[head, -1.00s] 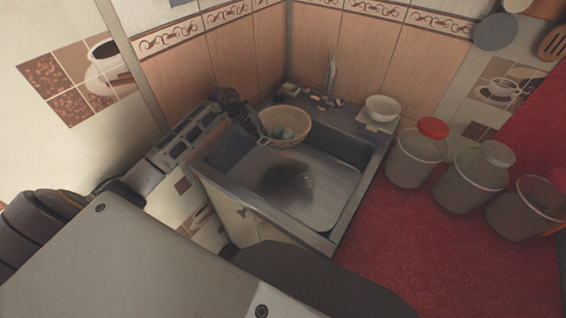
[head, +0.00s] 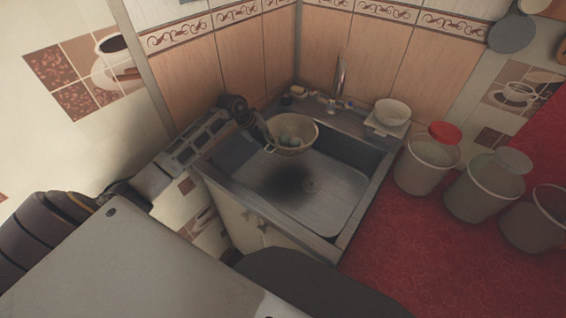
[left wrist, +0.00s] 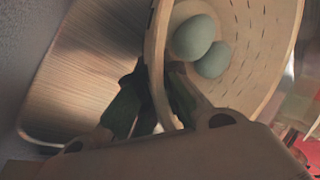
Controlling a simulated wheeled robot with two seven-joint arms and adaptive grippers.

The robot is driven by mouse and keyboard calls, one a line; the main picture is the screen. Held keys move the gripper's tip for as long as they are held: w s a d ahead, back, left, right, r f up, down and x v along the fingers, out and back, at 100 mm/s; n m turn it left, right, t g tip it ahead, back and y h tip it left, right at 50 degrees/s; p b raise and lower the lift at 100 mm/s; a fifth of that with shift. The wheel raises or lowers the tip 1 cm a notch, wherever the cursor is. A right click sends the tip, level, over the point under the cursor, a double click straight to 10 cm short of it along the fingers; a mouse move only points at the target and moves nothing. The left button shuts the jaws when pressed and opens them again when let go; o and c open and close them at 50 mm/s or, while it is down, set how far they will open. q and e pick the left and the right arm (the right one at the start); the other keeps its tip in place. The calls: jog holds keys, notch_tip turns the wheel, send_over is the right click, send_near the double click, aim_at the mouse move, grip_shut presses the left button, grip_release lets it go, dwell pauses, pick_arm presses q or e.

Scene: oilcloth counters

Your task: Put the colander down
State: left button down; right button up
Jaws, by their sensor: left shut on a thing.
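The beige colander (head: 303,127) is over the back left part of the metal sink, with pale greenish egg-shaped things (head: 290,139) inside. My left gripper (head: 267,139) is shut on the left side of its rim. In the left wrist view both fingers (left wrist: 160,100) close around the wall of the colander (left wrist: 255,75), and two of the egg-shaped things (left wrist: 195,38) lie in it. A dark shadow lies on the sink floor, apart from the colander, so it appears held up. My right gripper is not in view.
The sink basin (head: 335,185) is empty below and right of the colander. A faucet (head: 339,78) stands behind it. A white bowl (head: 390,112) sits at the back right corner. Several lidded containers (head: 428,165) stand on the red counter (head: 400,240) at right.

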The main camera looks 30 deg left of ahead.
pick_arm(q)
jog(key=shift+f, duration=3)
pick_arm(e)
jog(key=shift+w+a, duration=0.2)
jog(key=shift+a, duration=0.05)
pick_arm(q)
jog(key=shift+f, duration=1.85)
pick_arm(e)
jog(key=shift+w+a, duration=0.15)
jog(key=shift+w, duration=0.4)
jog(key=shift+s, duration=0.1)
pick_arm(q)
jog(key=c, duration=1.6)
grip_release()
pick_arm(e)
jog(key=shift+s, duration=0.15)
